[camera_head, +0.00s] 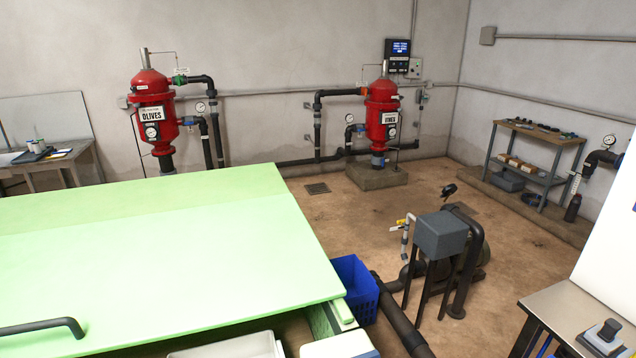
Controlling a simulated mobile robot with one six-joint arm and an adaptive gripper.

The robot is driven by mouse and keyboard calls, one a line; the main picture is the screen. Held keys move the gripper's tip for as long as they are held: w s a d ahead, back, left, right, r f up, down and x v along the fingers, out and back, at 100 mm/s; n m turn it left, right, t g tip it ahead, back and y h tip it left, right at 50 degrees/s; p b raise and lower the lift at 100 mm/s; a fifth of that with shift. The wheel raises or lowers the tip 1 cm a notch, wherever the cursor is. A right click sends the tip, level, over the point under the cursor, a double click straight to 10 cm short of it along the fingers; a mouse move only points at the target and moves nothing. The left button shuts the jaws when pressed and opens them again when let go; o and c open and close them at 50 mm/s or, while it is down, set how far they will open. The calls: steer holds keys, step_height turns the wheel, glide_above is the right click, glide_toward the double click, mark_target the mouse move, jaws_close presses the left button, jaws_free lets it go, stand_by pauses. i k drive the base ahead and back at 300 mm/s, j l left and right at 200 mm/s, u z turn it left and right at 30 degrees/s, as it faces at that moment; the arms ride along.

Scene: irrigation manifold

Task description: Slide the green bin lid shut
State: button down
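The green bin lid (170,265) is a large, flat, pale green panel filling the lower left of the head view. A seam runs across it, with a slightly darker strip (150,198) along the far side. A dark bar handle (42,326) is fixed near its front left. Past the lid's front right edge, a green bin wall (322,322) and white containers (235,347) show, cut off by the bottom of the picture. How far the lid covers the bin cannot be seen fully. My gripper is not in view.
A blue crate (355,287) stands at the bin's right side. Beyond it are a dark floor pipe (400,322) and a grey pump box (441,235) on legs. A steel table (560,315) is at lower right. Brown floor (335,215) is open behind the bin.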

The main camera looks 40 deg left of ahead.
mark_target(86, 289)
steer(key=i+j+u, duration=0.15)
steer(key=i+u, duration=0.75)
steer(key=i+l+u, duration=0.2)
steer(key=i+u, duration=0.25)
steer(key=i+l+u, duration=0.45)
steer(key=i+u, duration=0.5)
steer(key=i+l+u, duration=0.1)
steer(key=i+u, duration=0.25)
steer(key=u, duration=0.15)
steer(key=i+l+u, duration=0.25)
steer(key=i+u, duration=0.25)
steer(key=i+l+u, duration=0.25)
steer(key=l+u, duration=0.25)
steer(key=j, duration=0.1)
